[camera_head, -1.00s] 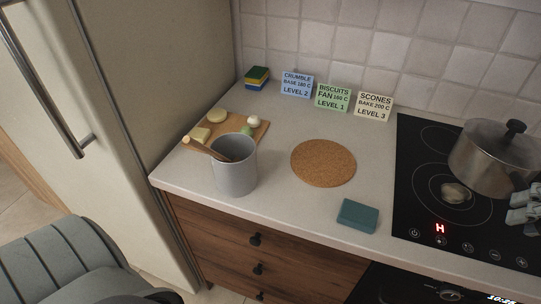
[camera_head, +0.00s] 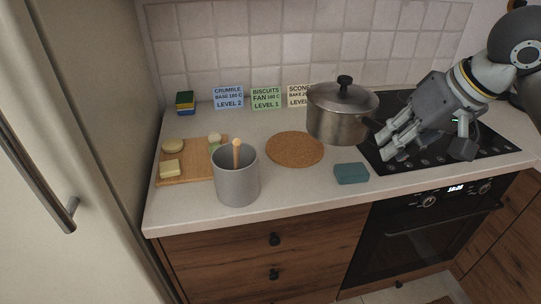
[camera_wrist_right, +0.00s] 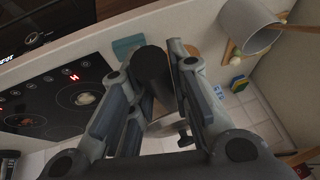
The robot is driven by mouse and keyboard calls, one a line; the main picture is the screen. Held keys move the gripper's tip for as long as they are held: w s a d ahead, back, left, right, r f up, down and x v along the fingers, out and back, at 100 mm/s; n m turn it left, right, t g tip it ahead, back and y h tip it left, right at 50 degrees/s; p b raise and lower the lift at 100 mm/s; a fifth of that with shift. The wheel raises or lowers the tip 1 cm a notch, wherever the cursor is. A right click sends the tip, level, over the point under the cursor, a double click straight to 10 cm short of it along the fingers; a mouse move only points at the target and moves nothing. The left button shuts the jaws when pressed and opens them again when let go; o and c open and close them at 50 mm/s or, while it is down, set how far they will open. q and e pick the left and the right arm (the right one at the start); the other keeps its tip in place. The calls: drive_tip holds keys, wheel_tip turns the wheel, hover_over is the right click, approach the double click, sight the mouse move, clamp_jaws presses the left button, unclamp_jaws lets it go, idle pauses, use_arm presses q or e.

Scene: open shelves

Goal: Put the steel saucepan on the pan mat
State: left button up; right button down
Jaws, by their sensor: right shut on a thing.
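The steel saucepan (camera_head: 338,122), with its lid and black knob on, is level at the left edge of the hob, to the right of the pan mat. It appears raised above the counter. My right gripper (camera_head: 388,138) is shut on its dark handle, on the pan's right side. In the right wrist view the handle (camera_wrist_right: 152,66) sits between the fingers, which hide most of the pan. The pan mat (camera_head: 290,149), a round cork disc, lies bare on the counter. My left gripper is not in view.
A teal sponge (camera_head: 351,173) lies in front of the pan. A grey crock (camera_head: 237,180) with a wooden utensil and a cutting board (camera_head: 203,174) with food stand left of the mat. Recipe cards (camera_head: 266,99) lean at the wall. The black hob (camera_head: 440,157) is at right.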

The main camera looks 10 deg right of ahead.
drive_tip(key=shift+w+a, duration=0.25)
drive_tip(key=shift+w, duration=0.05)
drive_tip(key=w+a+f+p, duration=0.5)
drive_tip(key=w+a+f, duration=0.1)
drive_tip(key=w+f, duration=0.5)
drive_tip(key=shift+x, duration=1)
drive_tip(key=c, duration=1.7)
unclamp_jaws()
drive_tip(key=shift+s+f, duration=0.2)
drive_tip(key=shift+f, duration=0.05)
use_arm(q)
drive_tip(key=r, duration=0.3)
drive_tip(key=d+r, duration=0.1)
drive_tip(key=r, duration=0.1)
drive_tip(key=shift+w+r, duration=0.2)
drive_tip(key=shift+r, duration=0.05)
use_arm(e)
drive_tip(key=o, duration=0.4)
drive_tip(key=shift+c, duration=0.2)
drive_tip(key=shift+r, duration=0.1)
